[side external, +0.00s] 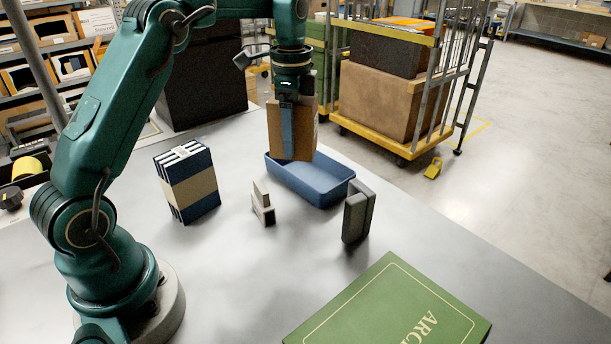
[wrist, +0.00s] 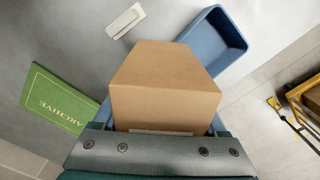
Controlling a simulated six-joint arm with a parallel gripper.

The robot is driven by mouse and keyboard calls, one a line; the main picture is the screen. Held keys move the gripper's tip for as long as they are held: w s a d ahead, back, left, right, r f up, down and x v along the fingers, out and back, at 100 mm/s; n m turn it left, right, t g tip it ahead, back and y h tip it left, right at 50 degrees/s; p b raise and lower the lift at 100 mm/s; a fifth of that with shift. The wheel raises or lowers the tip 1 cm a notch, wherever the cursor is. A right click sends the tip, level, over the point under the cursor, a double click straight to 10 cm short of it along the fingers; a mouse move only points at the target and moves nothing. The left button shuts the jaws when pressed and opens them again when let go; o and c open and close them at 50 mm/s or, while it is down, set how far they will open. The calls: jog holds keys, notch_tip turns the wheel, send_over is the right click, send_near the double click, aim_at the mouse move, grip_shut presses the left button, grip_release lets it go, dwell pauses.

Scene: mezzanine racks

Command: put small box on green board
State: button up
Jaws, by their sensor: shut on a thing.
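In the wrist view the box (wrist: 165,85) fills the middle, between the fingers. My gripper is shut on it; a finger covers part of its face in the side view. The green board (side external: 392,308), marked with "ARCHIVE" lettering, lies flat at the table's front right, apart from the box. It also shows in the wrist view (wrist: 58,98) at the left, with nothing on it.
A dark grey upright block (side external: 357,212), a small pale stepped piece (side external: 262,205) and a banded blue bundle (side external: 187,183) stand on the table. A cart (side external: 400,100) is beyond the table edge.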

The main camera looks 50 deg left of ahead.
jog(key=s+d+m, duration=0.1)
jog(key=d+m, duration=0.3)
jog(key=d, duration=0.8)
jog(key=m, duration=0.4)
send_over(392, 333)
jog(key=a, duration=0.1)
notch_tip(392, 333, down, 6)
jog(key=shift+w+r, duration=0.1)
jog(key=shift+d+f, duration=0.35)
jog(key=shift+d, duration=0.15)
jog(key=shift+f, duration=1.95)
jog(key=o, duration=1.5)
jog(key=shift+f, duration=0.15)
